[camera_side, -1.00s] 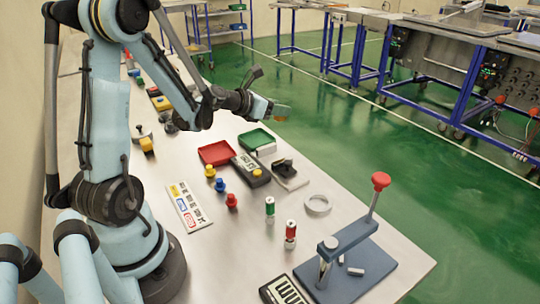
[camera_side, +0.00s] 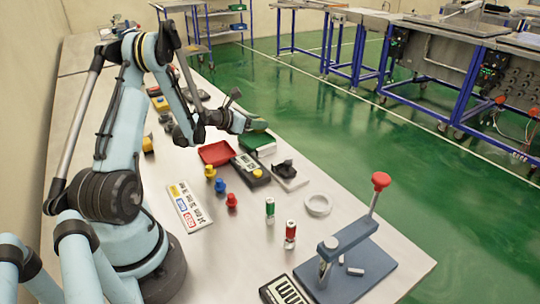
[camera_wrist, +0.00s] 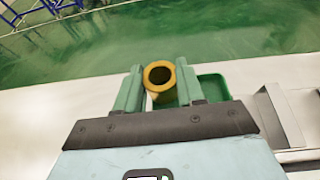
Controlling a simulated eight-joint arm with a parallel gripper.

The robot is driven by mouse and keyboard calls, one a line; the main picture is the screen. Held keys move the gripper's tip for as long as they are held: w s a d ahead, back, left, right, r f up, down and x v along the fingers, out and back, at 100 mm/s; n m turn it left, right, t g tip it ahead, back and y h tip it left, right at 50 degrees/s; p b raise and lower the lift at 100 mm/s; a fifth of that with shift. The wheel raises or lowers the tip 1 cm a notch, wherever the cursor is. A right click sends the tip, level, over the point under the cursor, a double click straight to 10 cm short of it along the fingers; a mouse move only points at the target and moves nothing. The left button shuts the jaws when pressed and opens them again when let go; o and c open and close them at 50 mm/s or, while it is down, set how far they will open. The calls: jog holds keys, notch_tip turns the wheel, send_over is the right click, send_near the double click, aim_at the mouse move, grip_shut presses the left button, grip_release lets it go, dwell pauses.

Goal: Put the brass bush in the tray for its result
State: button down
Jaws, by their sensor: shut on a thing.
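My gripper (camera_wrist: 159,84) is shut on the brass bush (camera_wrist: 160,76), a short yellow-brown ring whose open bore faces the wrist camera. In the side view my gripper (camera_side: 256,123) is just above the green tray (camera_side: 264,146), close to its back edge; the bush cannot be made out there. In the wrist view the green tray (camera_wrist: 213,87) shows behind the right finger, lower than the bush. A red tray (camera_side: 216,152) lies to the left of the green one and looks empty.
A black meter with a display (camera_side: 250,168) and a grey fixture (camera_side: 290,175) stand in front of the trays. Yellow, blue and red pieces (camera_side: 220,186), a label board (camera_side: 188,206), a white ring (camera_side: 318,205) and a lever press (camera_side: 350,255) are nearer. Green floor lies beyond the bench edge.

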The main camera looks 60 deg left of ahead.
jog(key=shift+d+f, duration=0.1)
jog(key=shift+f, duration=0.6)
jog(key=c, duration=0.7)
grip_release()
jog(key=shift+o, duration=0.2)
jog(key=shift+s+r, duration=0.1)
